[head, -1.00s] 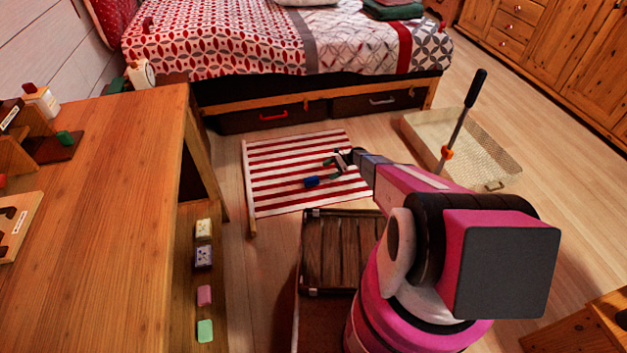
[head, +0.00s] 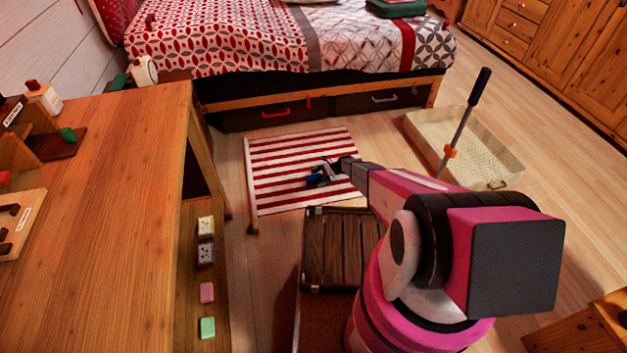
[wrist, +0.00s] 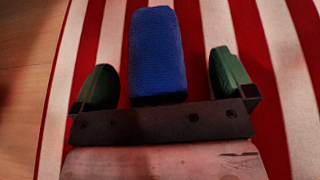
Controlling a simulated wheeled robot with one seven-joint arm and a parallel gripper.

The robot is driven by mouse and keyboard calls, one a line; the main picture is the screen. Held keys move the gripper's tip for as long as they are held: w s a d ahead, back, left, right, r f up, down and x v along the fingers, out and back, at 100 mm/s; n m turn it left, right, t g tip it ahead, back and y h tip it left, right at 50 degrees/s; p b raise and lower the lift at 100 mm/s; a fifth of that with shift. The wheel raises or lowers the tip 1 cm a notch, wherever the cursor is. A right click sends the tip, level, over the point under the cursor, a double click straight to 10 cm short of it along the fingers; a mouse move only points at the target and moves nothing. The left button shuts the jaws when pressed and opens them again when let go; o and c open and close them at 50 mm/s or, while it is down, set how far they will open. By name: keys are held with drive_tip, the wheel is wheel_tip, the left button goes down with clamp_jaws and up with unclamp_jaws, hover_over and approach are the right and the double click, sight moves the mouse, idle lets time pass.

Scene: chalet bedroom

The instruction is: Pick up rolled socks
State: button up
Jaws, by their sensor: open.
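The rolled socks are a small blue bundle (wrist: 157,55) lying on the red-and-white striped mat (wrist: 240,40). In the head view the blue bundle (head: 314,181) is small and partly covered by my gripper (head: 328,172). In the wrist view my gripper (wrist: 165,85) is open, with one green finger pad on each side of the bundle. There is a gap on both sides, wider on the right. The near end of the bundle is close to the dark gripper bar; I cannot tell whether they touch.
A wooden slatted crate (head: 335,275) stands in front of the mat. A shallow beige tray (head: 490,150) with a long-handled tool (head: 465,125) lies to the right. The bed (head: 250,45) is behind and the wooden desk (head: 110,220) at left.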

sight(315, 176)
drive_tip(key=shift+s+a+f, duration=0.2)
drive_tip(key=shift+a+f, duration=0.05)
drive_tip(key=shift+a, duration=0.35)
drive_tip(key=c, duration=0.9)
drive_tip(key=shift+r, duration=0.1)
drive_tip(key=shift+c, duration=0.2)
drive_tip(key=shift+r, duration=0.5)
drive_tip(key=r, duration=0.2)
drive_tip(key=s+r, duration=0.1)
drive_tip(key=shift+a+r, duration=0.2)
drive_tip(key=shift+r, duration=0.15)
drive_tip(key=s+a+r, duration=0.6)
drive_tip(key=s, duration=0.2)
drive_tip(key=shift+s, duration=0.35)
